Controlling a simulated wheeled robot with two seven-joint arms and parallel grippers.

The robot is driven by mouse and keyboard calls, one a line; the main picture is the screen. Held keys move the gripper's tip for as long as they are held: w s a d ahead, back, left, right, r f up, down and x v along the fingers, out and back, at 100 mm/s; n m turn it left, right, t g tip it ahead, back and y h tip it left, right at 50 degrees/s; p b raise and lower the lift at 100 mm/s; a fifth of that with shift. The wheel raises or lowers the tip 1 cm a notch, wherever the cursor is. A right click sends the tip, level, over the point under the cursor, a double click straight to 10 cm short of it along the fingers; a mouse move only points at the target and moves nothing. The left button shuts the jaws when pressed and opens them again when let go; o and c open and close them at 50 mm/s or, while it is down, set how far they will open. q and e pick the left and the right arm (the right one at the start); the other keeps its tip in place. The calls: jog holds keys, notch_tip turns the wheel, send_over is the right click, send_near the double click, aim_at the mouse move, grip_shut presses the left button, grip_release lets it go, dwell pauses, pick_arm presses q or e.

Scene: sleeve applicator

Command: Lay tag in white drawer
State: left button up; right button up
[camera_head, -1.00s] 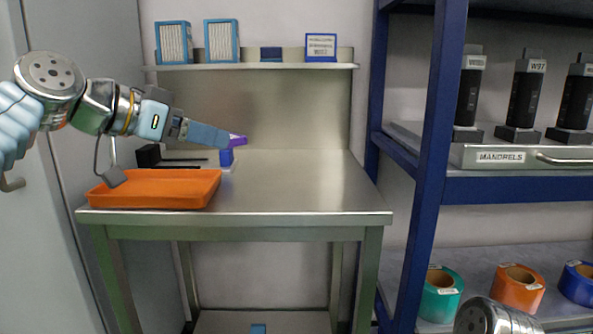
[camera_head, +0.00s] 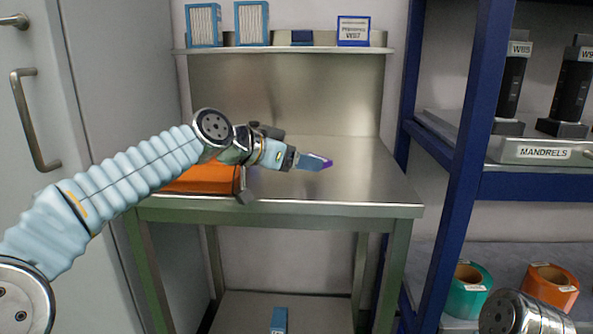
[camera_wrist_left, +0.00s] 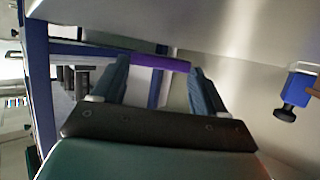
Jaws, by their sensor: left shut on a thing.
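My left gripper (camera_head: 318,162) is shut on a small purple tag (camera_head: 328,164), held above the steel bench in the head view. In the left wrist view the purple tag (camera_wrist_left: 160,63) spans the gap between the two blue fingertips. Its face and any writing cannot be read. I see no drawer that is clearly white; a grey metal drawer marked MANDRELS (camera_head: 541,153) is at the right. My right gripper is not in view.
The steel bench (camera_head: 350,188) is clear right of my left gripper. A blue rack post (camera_head: 468,150) stands right of the bench. A blue block with a black knob (camera_wrist_left: 298,88) shows in the left wrist view.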

pick_arm(q)
jog(key=shift+s+f, duration=0.1)
jog(key=shift+f, duration=1.15)
jog(key=shift+a, duration=0.1)
jog(key=shift+f, duration=0.15)
jog(key=o, duration=1)
jog(key=shift+o, duration=0.2)
